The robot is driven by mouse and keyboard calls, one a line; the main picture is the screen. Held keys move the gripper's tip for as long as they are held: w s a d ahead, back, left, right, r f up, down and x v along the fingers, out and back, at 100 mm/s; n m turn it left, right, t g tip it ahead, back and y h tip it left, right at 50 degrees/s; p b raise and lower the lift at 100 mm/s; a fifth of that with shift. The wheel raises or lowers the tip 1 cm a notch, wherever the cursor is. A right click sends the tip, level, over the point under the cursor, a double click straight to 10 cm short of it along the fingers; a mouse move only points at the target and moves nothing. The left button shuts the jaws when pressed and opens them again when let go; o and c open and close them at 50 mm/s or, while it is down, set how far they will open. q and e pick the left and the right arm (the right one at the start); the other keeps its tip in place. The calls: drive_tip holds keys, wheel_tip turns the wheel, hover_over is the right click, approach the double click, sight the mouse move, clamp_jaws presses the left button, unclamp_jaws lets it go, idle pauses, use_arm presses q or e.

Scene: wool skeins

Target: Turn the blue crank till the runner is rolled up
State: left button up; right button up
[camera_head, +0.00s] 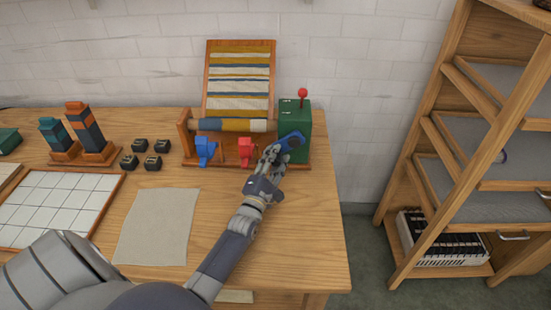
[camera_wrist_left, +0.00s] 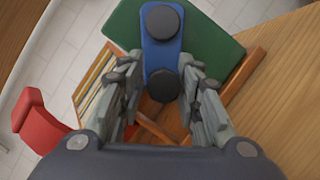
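The blue crank (camera_head: 291,142) is on the front of a green box (camera_head: 297,118) at the right end of the wooden winder. In the left wrist view the crank (camera_wrist_left: 161,50) is a blue bar with a dark round hub and a dark knob (camera_wrist_left: 163,85). My left gripper (camera_head: 273,155) is at the crank; in the wrist view its fingers (camera_wrist_left: 160,82) stand apart on both sides of the knob, with gaps visible. The striped runner (camera_head: 239,87) lies on the sloping board, and striped cloth is around the roller (camera_head: 232,125). My right gripper is out of view.
Blue (camera_head: 205,149) and red (camera_head: 246,150) clamp-like parts stand at the winder's front. A red-knobbed lever (camera_head: 302,93) tops the green box. Small dark blocks (camera_head: 153,163), a beige cloth (camera_head: 157,228) and a white tiled tray (camera_head: 60,209) lie left. A wooden shelf (camera_head: 425,130) stands right.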

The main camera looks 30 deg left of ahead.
use_arm(q)
clamp_jaws()
drive_tip(key=shift+r+p, duration=0.2)
drive_tip(key=shift+p, duration=0.1)
